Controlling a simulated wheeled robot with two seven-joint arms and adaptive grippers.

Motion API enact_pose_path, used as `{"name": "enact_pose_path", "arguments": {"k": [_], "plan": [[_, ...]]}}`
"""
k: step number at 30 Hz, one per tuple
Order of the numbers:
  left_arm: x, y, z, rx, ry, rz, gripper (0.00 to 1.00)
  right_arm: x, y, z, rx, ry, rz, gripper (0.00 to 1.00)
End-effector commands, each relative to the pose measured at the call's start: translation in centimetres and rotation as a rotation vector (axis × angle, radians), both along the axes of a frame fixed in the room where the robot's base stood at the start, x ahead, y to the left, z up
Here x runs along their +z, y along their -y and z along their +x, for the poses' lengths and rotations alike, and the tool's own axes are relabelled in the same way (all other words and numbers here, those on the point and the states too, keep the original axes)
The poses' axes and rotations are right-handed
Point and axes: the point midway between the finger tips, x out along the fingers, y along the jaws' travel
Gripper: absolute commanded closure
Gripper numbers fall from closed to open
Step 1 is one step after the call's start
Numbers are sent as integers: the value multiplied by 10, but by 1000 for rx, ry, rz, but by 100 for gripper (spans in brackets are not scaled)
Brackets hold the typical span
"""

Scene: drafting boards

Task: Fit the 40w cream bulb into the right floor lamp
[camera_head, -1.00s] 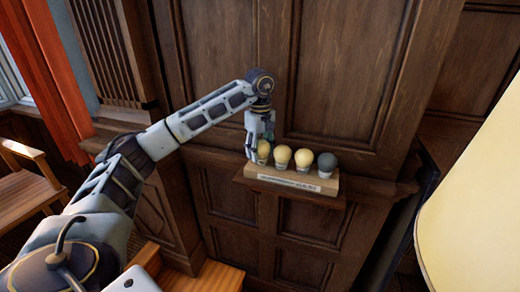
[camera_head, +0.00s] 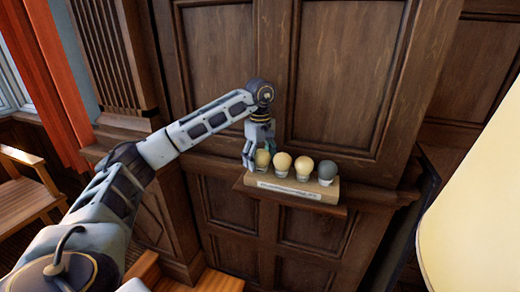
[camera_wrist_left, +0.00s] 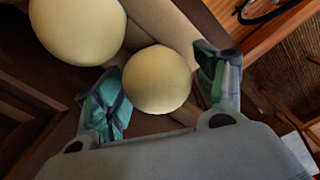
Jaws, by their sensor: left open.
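Three cream bulbs stand in a row on a small labelled rack: the leftmost (camera_head: 262,160), the middle one (camera_head: 282,162) and the right one (camera_head: 304,167). The rack's label is too small to read, so I cannot tell which is 40w. My left gripper (camera_head: 259,155) is open at the leftmost bulb. In the left wrist view a cream bulb (camera_wrist_left: 157,80) lies between the open fingers (camera_wrist_left: 160,92), and a larger-looking one (camera_wrist_left: 77,25) is beside it. A cream lampshade (camera_head: 480,205) fills the right edge; its socket is out of view. My right gripper is not in view.
A grey bulb (camera_head: 327,171) stands at the rack's right end. The wooden rack (camera_head: 325,194) sits on a ledge against dark panelling (camera_head: 335,70). A wooden chair (camera_head: 28,205) and red curtain (camera_head: 55,90) are at left.

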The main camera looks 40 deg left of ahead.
Motion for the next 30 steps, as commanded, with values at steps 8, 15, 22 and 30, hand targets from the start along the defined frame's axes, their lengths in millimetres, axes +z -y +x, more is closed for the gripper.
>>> {"name": "enact_pose_path", "arguments": {"k": [8,15,22,30], "plan": [[5,0,0,0,2,-1,30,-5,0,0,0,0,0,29],[28,0,0,0,1,1,30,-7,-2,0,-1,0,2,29],[44,-1,0,1,1,0,30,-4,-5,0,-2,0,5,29],[62,-1,1,0,1,0,30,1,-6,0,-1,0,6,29]]}}
